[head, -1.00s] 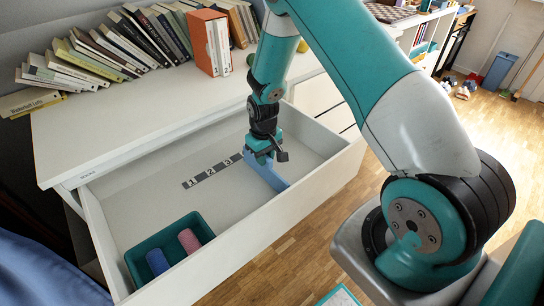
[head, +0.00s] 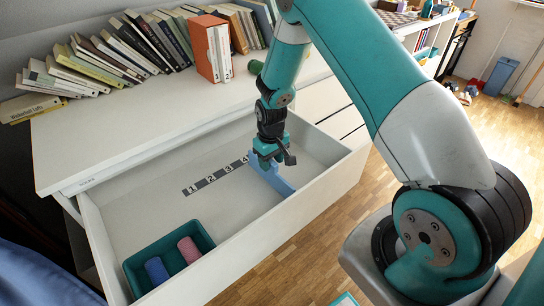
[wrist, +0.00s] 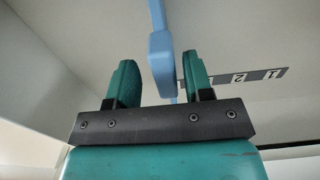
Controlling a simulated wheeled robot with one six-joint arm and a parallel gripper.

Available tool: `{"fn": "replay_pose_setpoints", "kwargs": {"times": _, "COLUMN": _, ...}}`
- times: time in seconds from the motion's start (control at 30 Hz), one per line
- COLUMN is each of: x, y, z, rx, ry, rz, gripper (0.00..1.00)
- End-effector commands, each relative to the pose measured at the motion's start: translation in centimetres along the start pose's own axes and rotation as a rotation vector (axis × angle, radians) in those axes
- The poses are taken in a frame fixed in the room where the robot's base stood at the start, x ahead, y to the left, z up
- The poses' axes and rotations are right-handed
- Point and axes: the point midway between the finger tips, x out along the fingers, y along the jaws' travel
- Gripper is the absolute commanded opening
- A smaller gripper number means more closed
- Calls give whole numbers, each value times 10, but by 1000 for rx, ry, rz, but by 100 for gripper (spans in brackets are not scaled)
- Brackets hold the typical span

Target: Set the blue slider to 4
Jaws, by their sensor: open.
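The blue slider (head: 272,177) is a long light-blue bar inside the open drawer (head: 150,195). A dark strip (head: 212,178) numbered 1 to 4 lies on the drawer floor. The slider's far end shows by the right end of the strip, beside the 4; the gripper partly hides it. My gripper (head: 267,157) is at the slider's far end, pointing down. In the wrist view my open gripper (wrist: 160,75) has one finger on each side of the slider (wrist: 160,55), with gaps visible. The strip there (wrist: 240,78) is partly hidden by the right finger.
A green tray (head: 135,272) holding a blue cylinder (head: 156,270) and a pink cylinder (head: 189,249) stands at the drawer's near left. Books (head: 130,45) and an orange box (head: 206,50) stand on the white top above. The drawer walls surround the gripper.

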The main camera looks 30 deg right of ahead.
Motion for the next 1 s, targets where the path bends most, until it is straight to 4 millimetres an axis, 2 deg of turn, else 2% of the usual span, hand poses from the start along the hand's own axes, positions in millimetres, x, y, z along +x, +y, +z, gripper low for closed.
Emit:
{"fn": "replay_pose_setpoints", "kwargs": {"times": 0.13, "x": -11, "y": 0, "z": -1, "rx": 0, "ry": 3, "rz": 0, "gripper": 47}}
{"fn": "replay_pose_setpoints", "kwargs": {"times": 0.27, "x": -35, "y": 0, "z": -1, "rx": 1, "ry": 5, "rz": 0, "gripper": 47}}
{"fn": "replay_pose_setpoints", "kwargs": {"times": 0.5, "x": -98, "y": 1, "z": -1, "rx": 2, "ry": 6, "rz": 1, "gripper": 47}}
{"fn": "replay_pose_setpoints", "kwargs": {"times": 0.7, "x": -143, "y": 2, "z": 0, "rx": 2, "ry": 4, "rz": 1, "gripper": 47}}
{"fn": "replay_pose_setpoints", "kwargs": {"times": 0.83, "x": -162, "y": 2, "z": 0, "rx": 2, "ry": 3, "rz": 1, "gripper": 47}}
{"fn": "replay_pose_setpoints", "kwargs": {"times": 1.0, "x": -173, "y": 2, "z": 0, "rx": 2, "ry": 1, "rz": 1, "gripper": 47}}
